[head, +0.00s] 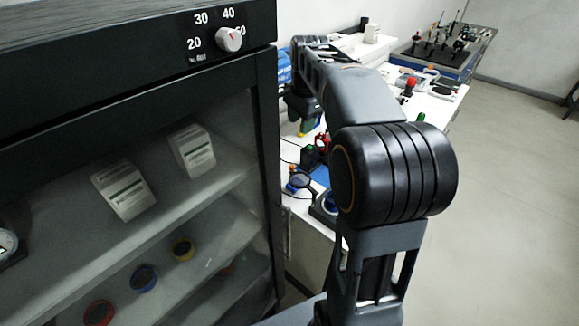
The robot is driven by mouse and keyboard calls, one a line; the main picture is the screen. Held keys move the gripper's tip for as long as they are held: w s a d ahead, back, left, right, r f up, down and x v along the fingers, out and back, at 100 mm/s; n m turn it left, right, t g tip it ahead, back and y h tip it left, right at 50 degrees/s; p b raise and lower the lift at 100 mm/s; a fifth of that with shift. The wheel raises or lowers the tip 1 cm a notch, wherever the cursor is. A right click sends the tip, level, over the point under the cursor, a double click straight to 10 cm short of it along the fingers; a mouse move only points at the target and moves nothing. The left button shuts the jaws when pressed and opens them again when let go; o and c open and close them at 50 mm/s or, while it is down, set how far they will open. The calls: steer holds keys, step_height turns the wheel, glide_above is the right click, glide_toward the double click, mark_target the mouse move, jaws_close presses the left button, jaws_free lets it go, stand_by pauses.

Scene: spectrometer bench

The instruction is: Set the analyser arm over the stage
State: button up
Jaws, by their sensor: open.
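My gripper (303,106) hangs down from the end of my arm above the white bench (298,207), small and dark at the left side of the bench. Its jaws are open, but the fingertips are hard to make out. A small yellow-green thing (308,127) shows just below it; I cannot tell whether they touch. Below lie small bench devices: a dark ring on a blue base (299,182), a red and black piece (322,145) and a blue plate (321,175). I cannot tell which is the analyser arm or the stage. My arm hides part of the bench.
A dark glass-fronted cabinet (130,100) with a dial (229,39) fills the left, close to my arm. The floor (510,190) at right is clear.

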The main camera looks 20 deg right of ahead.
mark_target(292, 165)
steer(key=w+f+m, duration=0.1)
steer(key=f, duration=0.5)
steer(key=w+f+m+g, duration=0.1)
steer(key=f, duration=0.5)
steer(key=w+f+m+p, duration=0.1)
steer(key=w+f+m, duration=0.1)
steer(key=f, duration=0.4)
steer(key=shift+a+g, duration=0.4)
jaws_close()
steer(key=shift+d+r, duration=0.1)
